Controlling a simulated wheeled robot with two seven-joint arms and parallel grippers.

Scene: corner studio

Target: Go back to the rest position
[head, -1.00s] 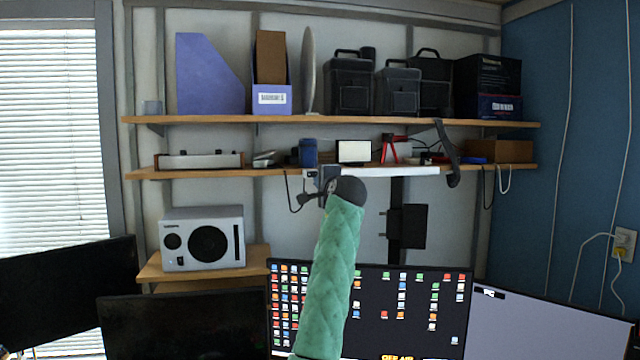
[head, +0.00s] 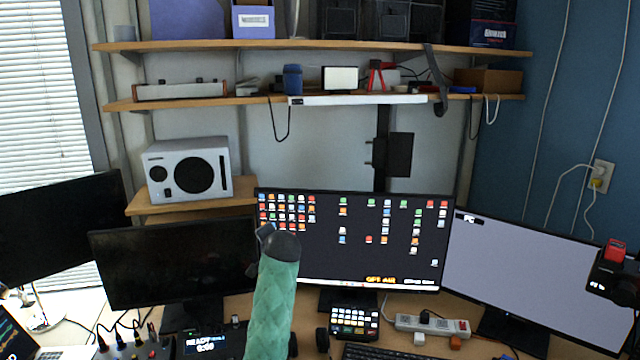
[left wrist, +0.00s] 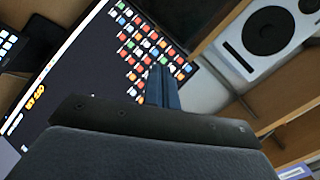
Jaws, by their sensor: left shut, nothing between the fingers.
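My left arm in its green quilted sleeve rises from the bottom of the head view. Its dark wrist end and the small left gripper (head: 265,235) are in front of the middle monitor's lower left part. In the left wrist view the blue-grey fingers of the gripper (left wrist: 164,88) are together and empty, pointing toward the icon-covered screen. My right gripper is in neither view.
The middle monitor (head: 400,225) stands behind the gripper, with a dark monitor (head: 170,265) to the left and a pale-screened one (head: 530,280) to the right. A white speaker (head: 188,170) and shelves (head: 330,97) are behind. A keypad (head: 354,322) and power strip (head: 432,324) lie on the desk.

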